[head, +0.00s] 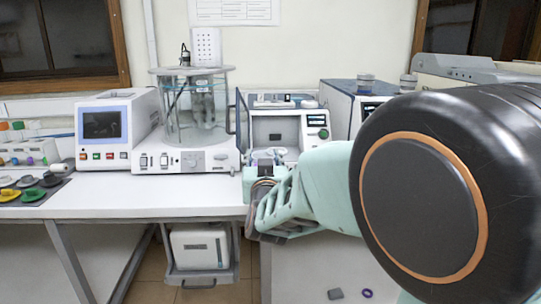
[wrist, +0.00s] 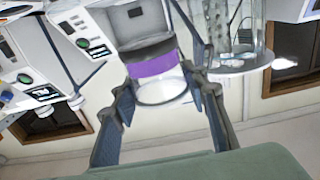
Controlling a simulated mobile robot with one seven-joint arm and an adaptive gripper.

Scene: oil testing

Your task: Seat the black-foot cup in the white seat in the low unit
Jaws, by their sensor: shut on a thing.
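My gripper (wrist: 160,88) is shut on a round, pale-topped thing, which I take to be the cup (wrist: 162,93). In the head view my gripper (head: 264,192) is at the bench's front edge, before a white unit with a grey recess (head: 276,129), apparently the low unit. It also shows beyond the fingers in the wrist view (wrist: 138,18). I cannot make out the white seat; my wrist partly covers the unit's front.
A glass-chamber apparatus (head: 200,115) stands left of the unit, with a screen unit (head: 103,125) beyond it. A taller dark-topped unit (head: 345,100) stands right. A grey block (head: 335,294) and purple ring (head: 367,293) lie low at right.

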